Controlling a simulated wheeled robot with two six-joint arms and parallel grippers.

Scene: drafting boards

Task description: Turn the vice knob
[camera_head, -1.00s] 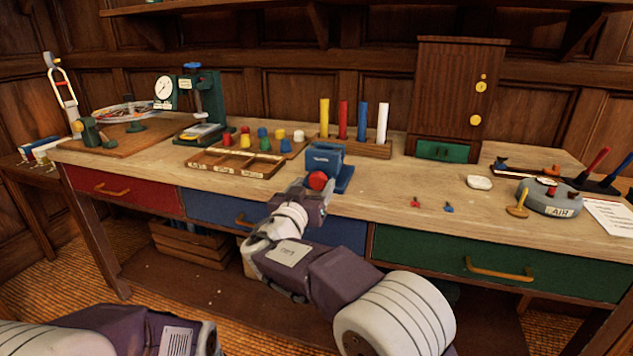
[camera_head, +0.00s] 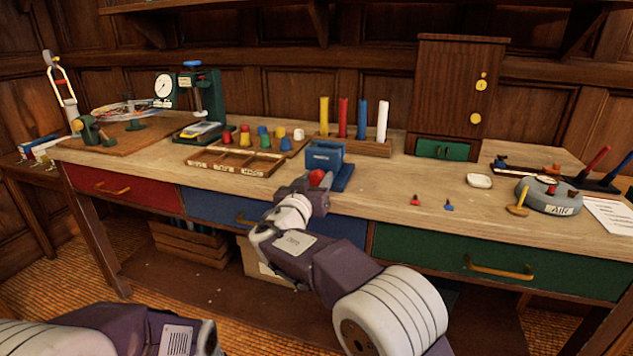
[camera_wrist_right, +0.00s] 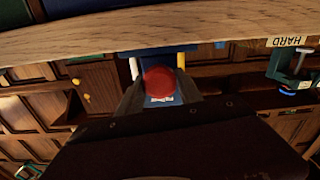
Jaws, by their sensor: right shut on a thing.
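The blue vice (camera_head: 327,158) stands at the front edge of the workbench (camera_head: 394,192), with its round red knob (camera_head: 317,177) facing me. My right gripper (camera_head: 309,186) reaches up to the knob from the front and hides its lower part. In the right wrist view the red knob (camera_wrist_right: 159,81) sits between the two fingers of my right gripper (camera_wrist_right: 160,92), which are shut on it. The blue vice body (camera_wrist_right: 163,100) shows behind the knob. Of my left side, only a purple arm part shows at the lower left; the left gripper is not in view.
A wooden sorting tray (camera_head: 236,161) and several coloured pegs (camera_head: 262,138) lie left of the vice. A rack with coloured rods (camera_head: 353,145) stands behind it. Small red and blue pieces (camera_head: 415,200) and a grey AIR device (camera_head: 548,196) are to the right.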

